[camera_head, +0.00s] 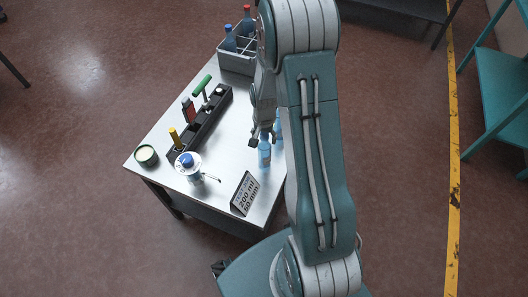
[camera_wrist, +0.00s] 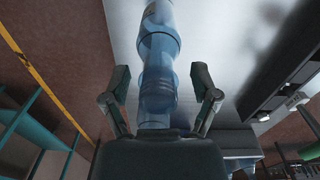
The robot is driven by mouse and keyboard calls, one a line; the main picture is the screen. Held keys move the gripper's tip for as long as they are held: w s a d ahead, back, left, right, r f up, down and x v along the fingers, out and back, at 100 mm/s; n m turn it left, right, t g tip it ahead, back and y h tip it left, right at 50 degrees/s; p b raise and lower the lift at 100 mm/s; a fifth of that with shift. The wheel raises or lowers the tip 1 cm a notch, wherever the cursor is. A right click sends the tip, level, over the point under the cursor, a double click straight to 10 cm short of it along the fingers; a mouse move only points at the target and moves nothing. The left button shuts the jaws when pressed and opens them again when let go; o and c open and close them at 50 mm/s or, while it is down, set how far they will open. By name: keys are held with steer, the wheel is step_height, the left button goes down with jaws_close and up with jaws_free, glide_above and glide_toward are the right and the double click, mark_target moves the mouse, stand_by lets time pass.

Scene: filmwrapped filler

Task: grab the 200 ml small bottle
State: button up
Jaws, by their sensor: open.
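A small light-blue bottle (camera_head: 264,153) stands on the metal table (camera_head: 225,140), next to my gripper (camera_head: 261,140). A second light-blue shape (camera_head: 278,128), apparently another bottle, is partly hidden behind my arm. In the wrist view, my gripper (camera_wrist: 160,85) is open, with one finger on each side of a translucent blue bottle (camera_wrist: 157,88). Gaps show between the fingers and the bottle. Another blue bottle shape (camera_wrist: 158,30) lies in line above it. I cannot tell which is the 200 ml one. A sign (camera_head: 245,194) reading "200 ml 50 mm" stands at the table's front.
A black rack (camera_head: 207,123) with several tools runs along the table's left side. A blue-capped container (camera_head: 188,168) and a round tin (camera_head: 146,155) stand at the front left. A grey crate (camera_head: 236,60) with bottles is at the back. Teal furniture (camera_head: 496,115) stands far right.

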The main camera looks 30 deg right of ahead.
steer(key=shift+f, duration=0.4)
jaws_close()
steer(key=shift+r, duration=0.1)
